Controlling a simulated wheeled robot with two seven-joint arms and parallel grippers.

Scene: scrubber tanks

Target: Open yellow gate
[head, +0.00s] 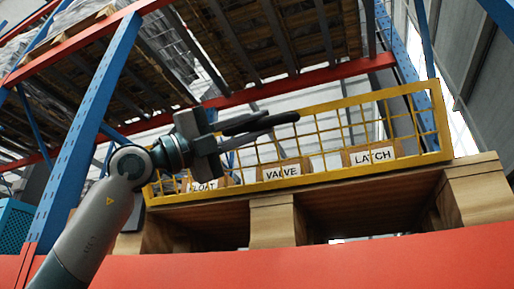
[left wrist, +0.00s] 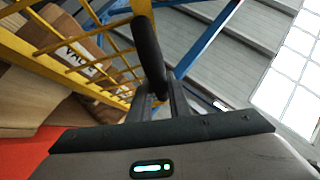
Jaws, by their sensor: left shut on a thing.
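The yellow mesh gate (head: 443,120) stands upright along the front of a wooden pallet on the rack. It also shows at the upper left of the left wrist view (left wrist: 62,66). My left gripper (head: 258,124) is in front of the gate's left part. In the left wrist view its fingers (left wrist: 160,98) are shut on a dark rounded bar, apparently the gate's handle (left wrist: 147,45). How the bar joins the gate is hidden. My right gripper is not in view.
Behind the mesh sit boxes labelled FLOAT (head: 203,186), VALVE (head: 283,172) and LATCH (head: 374,156). A red beam (head: 400,262) runs below the pallet (head: 272,222). A blue upright (head: 82,140) stands at left, close to my left arm. Loaded pallets hang overhead.

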